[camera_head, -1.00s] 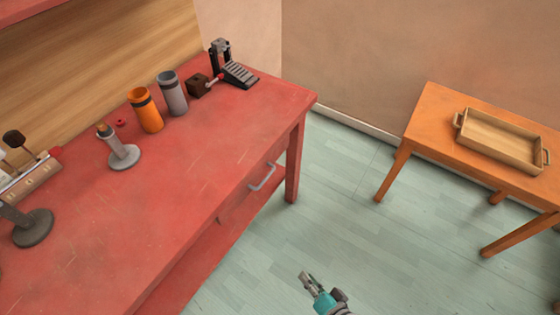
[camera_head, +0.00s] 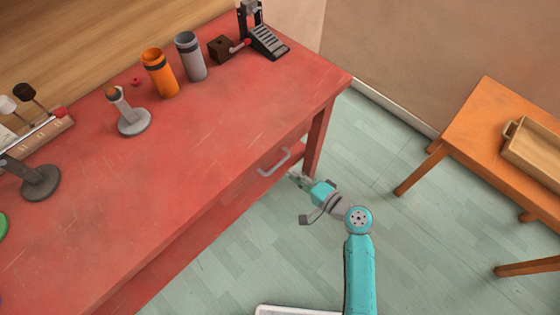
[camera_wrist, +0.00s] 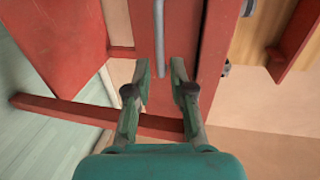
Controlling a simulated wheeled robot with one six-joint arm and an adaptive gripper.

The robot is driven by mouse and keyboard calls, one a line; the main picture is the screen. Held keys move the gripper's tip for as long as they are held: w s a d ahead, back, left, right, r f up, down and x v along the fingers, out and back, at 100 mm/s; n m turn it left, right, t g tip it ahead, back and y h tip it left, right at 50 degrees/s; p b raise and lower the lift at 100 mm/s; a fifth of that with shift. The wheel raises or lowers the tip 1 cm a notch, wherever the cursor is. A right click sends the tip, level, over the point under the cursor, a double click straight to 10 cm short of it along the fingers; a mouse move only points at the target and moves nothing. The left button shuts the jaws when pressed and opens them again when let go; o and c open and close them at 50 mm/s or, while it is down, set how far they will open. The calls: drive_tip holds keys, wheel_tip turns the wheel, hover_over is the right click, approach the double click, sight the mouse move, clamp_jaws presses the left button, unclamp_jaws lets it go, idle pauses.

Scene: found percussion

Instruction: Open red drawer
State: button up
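The red drawer (camera_head: 258,176) is set in the front of the red table, and its front looks flush with the table. Its grey bar handle (camera_head: 274,163) sticks out toward the floor side. My gripper (camera_head: 298,180) is just right of and below the handle in the head view.
On the red table (camera_head: 200,135) stand an orange cup (camera_head: 160,75), a grey cup (camera_head: 190,58), a grey stand (camera_head: 133,118) and a black pedal (camera_head: 266,40). An orange table (camera_head: 470,125) with a wooden tray (camera_head: 530,155) stands right. Floor between is clear.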

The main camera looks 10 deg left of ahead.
sight(279, 163)
drive_tip(key=x, duration=0.7)
drive_tip(key=shift+w+a, duration=0.15)
drive_tip(key=shift+a, duration=0.15)
clamp_jaws()
drive_tip(key=shift+f, duration=0.1)
